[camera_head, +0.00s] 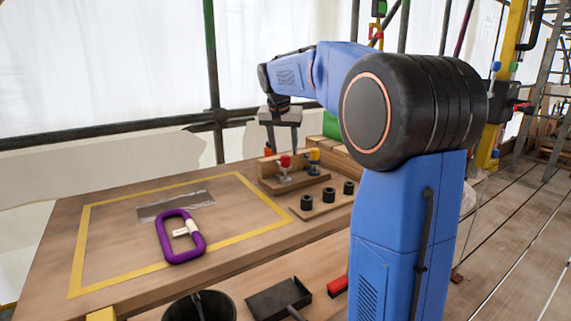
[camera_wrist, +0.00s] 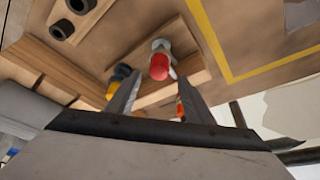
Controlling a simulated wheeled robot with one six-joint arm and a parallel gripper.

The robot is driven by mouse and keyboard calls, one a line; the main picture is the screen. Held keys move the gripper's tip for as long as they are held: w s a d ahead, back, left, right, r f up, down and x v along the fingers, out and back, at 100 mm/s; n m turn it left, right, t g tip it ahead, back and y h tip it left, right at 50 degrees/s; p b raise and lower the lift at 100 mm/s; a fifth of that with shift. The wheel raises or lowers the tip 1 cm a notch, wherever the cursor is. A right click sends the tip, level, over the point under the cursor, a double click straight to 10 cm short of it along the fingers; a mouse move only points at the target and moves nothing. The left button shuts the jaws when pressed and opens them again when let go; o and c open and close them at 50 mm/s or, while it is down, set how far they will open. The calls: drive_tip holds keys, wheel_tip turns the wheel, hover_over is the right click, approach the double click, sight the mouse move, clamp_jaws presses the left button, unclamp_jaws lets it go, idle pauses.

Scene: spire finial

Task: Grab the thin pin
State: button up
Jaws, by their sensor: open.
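I cannot tell for sure which thing is the thin pin. A red-topped piece with a pale metal body (camera_head: 285,164) stands on a wooden block, and it also shows in the wrist view (camera_wrist: 160,64). Beside it is a yellow-topped piece (camera_head: 314,158), partly behind a finger in the wrist view (camera_wrist: 119,76). A small orange piece (camera_head: 267,151) stands behind, and only a bit shows in the wrist view (camera_wrist: 180,108). My gripper (camera_head: 284,150) points down above the block, open and empty. In the wrist view its fingertips (camera_wrist: 160,80) flank the red-topped piece, apparently without touching it.
A wooden board with black rings (camera_head: 327,195) lies in front of the block. A purple carabiner (camera_head: 161,239) and a grey strip (camera_head: 175,206) lie inside a yellow taped outline. A black bucket (camera_head: 178,309) and a dustpan (camera_head: 279,298) are nearer. Dark pole stands behind the table.

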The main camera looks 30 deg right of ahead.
sight(285, 155)
drive_tip(key=shift+s+x, duration=0.2)
drive_tip(key=shift+x, duration=1.95)
drive_tip(key=shift+f, duration=0.1)
drive_tip(key=c, duration=1.2)
drive_tip(key=shift+o, duration=0.2)
